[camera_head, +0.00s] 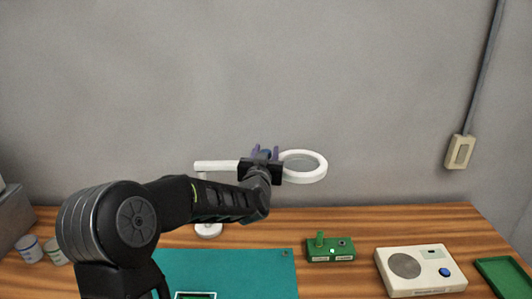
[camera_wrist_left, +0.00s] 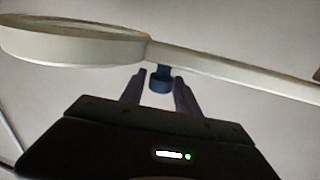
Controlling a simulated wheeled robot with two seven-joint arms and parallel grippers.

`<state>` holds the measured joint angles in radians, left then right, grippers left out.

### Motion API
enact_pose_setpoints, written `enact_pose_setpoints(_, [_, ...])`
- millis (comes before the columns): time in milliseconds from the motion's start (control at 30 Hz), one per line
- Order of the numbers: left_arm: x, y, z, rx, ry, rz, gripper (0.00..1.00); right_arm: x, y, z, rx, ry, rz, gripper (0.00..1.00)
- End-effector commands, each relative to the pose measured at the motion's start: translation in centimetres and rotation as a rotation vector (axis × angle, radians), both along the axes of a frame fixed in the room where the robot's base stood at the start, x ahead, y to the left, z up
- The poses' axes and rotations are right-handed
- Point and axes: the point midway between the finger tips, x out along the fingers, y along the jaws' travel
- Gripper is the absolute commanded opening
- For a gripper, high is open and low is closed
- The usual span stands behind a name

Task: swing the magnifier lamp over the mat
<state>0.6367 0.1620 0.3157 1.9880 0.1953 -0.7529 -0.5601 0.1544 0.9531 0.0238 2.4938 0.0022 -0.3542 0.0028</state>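The white magnifier lamp has a ring head (camera_head: 322,172) with a lens, level in front of the grey wall. Its white arm (camera_head: 216,166) runs left to a post, with a round base (camera_head: 208,231) behind the mat. The green mat (camera_head: 262,272) lies on the table, to the left of and below the ring. My left gripper (camera_head: 265,153) is at the lamp where ring and arm meet. In the left wrist view, a dark blue knob (camera_wrist_left: 160,82) hangs under the lamp between my left fingers, with narrow gaps on both sides. My right gripper is not in view.
A small green box (camera_head: 331,250) with a peg stands right of the mat. A white device (camera_head: 418,271) with a blue button and a green tray (camera_head: 504,277) are further right. Cans (camera_head: 30,248) stand at the left. My left arm hides part of the table.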

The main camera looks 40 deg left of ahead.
Motion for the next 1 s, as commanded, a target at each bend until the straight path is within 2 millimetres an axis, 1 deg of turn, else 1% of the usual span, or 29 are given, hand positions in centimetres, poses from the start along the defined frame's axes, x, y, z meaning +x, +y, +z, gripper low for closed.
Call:
enact_pose_setpoints(33, [-0.01,-0.01,0.01,0.000,0.000,0.000,0.33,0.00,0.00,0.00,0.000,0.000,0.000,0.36])
enact_pose_setpoints(67, [-0.01,-0.01,0.01,0.000,0.000,0.000,0.31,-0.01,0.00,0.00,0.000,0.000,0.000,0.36])
enact_pose_setpoints(433, [-0.02,0.00,0.02,0.000,0.000,0.000,0.00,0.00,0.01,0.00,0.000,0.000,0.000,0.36])
enact_pose_setpoints(1000, [-0.02,0.00,0.02,0.000,0.000,0.000,0.00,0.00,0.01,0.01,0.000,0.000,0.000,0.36])
